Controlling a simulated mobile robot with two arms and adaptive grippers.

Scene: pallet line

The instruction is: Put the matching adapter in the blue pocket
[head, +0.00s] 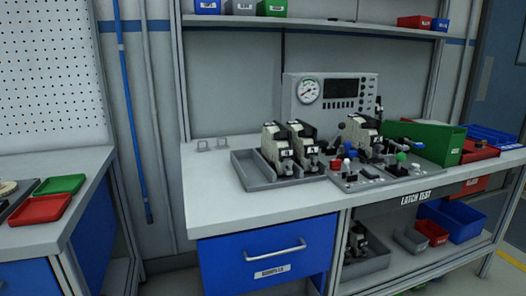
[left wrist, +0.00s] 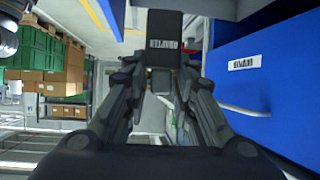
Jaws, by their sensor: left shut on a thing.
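In the left wrist view my left gripper (left wrist: 160,75) is shut on a dark block (left wrist: 164,28) with a white printed label, which sticks out beyond the fingertips. The label is too small to read surely. Neither gripper shows in the head view. There, beige-and-black devices (head: 277,145) stand in a grey tray (head: 243,172) on the bench. Right of it is a grey fixture plate (head: 347,184) with red, green, white and blue parts. I cannot tell which part, if any, is the blue pocket.
The bench top (head: 215,207) is clear at its left and front. A gauge panel (head: 345,90) stands behind. A green bin (head: 436,139) and blue bins (head: 490,137) are at the right. A blue drawer (head: 270,252) is below, with a side bench (head: 55,230) at left.

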